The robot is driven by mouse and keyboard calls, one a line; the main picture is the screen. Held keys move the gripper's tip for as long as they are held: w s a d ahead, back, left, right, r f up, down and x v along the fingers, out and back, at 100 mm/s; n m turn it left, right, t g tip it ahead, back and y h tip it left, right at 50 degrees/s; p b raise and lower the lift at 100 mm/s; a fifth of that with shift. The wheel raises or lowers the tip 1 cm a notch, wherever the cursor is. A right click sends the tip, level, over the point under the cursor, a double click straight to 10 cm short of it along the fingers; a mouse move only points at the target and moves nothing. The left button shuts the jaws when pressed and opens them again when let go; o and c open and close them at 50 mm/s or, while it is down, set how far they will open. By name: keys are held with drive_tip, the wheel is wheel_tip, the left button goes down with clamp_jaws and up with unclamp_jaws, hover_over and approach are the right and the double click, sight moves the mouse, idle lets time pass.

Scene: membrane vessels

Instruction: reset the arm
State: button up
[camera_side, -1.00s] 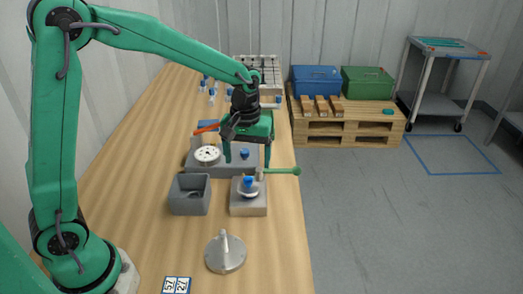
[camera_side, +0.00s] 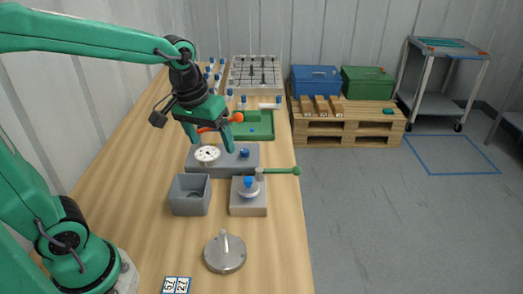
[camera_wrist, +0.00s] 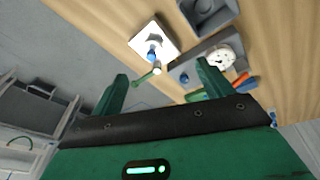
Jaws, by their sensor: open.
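My green gripper (camera_side: 214,138) is open and empty in the side view, raised above the bench over the grey block with the white perforated disc (camera_side: 207,153). In the wrist view its two fingers (camera_wrist: 165,88) stand apart with nothing between them. The grey block (camera_side: 228,166) also carries a small blue-topped part (camera_side: 244,153). Nearer, a pale block (camera_side: 249,208) holds a vessel with a blue knob (camera_side: 248,182), and a green-handled lever (camera_side: 283,171) sticks out to its right.
An open grey bin (camera_side: 190,207) stands left of the pale block. A metal disc with an upright handle (camera_side: 225,253) sits at the front, near a number card (camera_side: 177,285). Behind are a green tray (camera_side: 255,134) and a white rack (camera_side: 255,88). The bench's right edge borders open floor.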

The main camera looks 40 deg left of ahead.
drive_tip(key=s+a+r+m+t, duration=0.1)
drive_tip(key=s+r+m+t, duration=0.1)
drive_tip(key=s, duration=0.8)
drive_tip(key=shift+s+a+m+t, duration=0.25)
drive_tip(key=shift+m+t, duration=0.25)
drive_tip(key=shift+m, duration=0.3)
